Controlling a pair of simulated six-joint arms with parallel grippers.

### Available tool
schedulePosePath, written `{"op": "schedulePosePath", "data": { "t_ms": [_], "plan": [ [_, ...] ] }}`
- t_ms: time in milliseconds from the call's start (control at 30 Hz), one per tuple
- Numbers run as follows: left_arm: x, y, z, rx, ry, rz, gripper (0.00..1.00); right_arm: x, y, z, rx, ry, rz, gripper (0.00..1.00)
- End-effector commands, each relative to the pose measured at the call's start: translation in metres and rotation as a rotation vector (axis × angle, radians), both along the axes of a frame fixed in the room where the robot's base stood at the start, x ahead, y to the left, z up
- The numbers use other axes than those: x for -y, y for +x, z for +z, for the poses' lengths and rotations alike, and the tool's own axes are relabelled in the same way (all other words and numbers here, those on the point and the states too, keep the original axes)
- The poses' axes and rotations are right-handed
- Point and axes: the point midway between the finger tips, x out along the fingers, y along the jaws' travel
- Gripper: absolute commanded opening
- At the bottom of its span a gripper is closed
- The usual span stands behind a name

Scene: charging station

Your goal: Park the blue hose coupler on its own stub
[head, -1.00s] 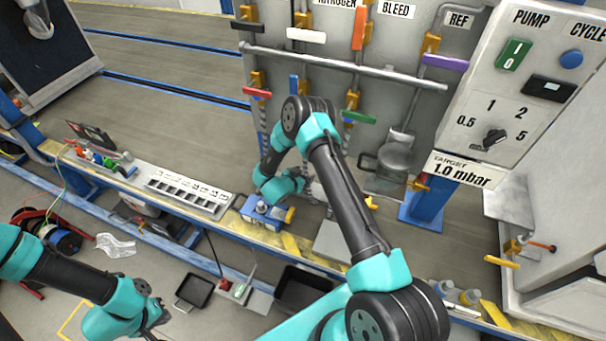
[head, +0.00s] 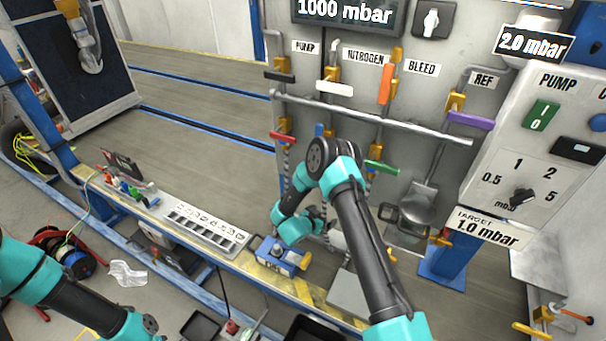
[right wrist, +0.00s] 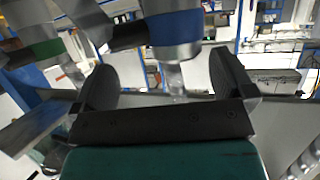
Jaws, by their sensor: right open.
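In the right wrist view a metal cylinder with a blue band (right wrist: 172,28), which looks like the blue coupler, stands between and beyond the two fingers of my right gripper (right wrist: 165,82). The fingers are apart, with no clear contact on it. In the head view my right gripper (head: 322,217) is low in front of the panel, partly hidden by its own arm. A blue handle (head: 319,130) shows on the panel above that arm. I cannot tell which stub belongs to the blue coupler. My left gripper is out of view; only its arm shows at lower left.
A green-banded metal cylinder (right wrist: 38,50) stands close left of the right gripper in the wrist view. The panel carries a horizontal rail (head: 370,116), a red handle (head: 283,137) and a green handle (head: 381,167). A blue box (head: 281,254) sits on the ledge below the right gripper.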

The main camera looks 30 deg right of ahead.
Motion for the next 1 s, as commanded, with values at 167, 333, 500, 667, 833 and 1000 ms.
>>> {"op": "schedulePosePath", "data": {
  "t_ms": [167, 333, 500, 667, 833, 1000],
  "plan": [
    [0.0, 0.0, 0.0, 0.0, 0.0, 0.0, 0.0, 0.0, 0.001, 0.029, 0.002, -0.001, 0.001, 1.0],
    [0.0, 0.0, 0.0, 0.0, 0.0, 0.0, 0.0, 0.0, 0.001, 0.055, 0.002, 0.0, 0.0, 1.0],
    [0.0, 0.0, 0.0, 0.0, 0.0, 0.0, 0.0, 0.0, 0.001, 0.082, 0.003, 0.0, 0.001, 1.0],
    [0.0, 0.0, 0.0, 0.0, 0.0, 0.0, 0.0, -0.006, 0.008, 0.103, 0.005, 0.002, 0.04, 1.0],
    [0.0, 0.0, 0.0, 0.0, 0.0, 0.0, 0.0, -0.014, 0.017, 0.126, 0.006, 0.003, 0.104, 1.0],
    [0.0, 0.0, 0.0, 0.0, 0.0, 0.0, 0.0, -0.024, 0.024, 0.15, 0.006, 0.003, 0.17, 1.0]
  ]
}}
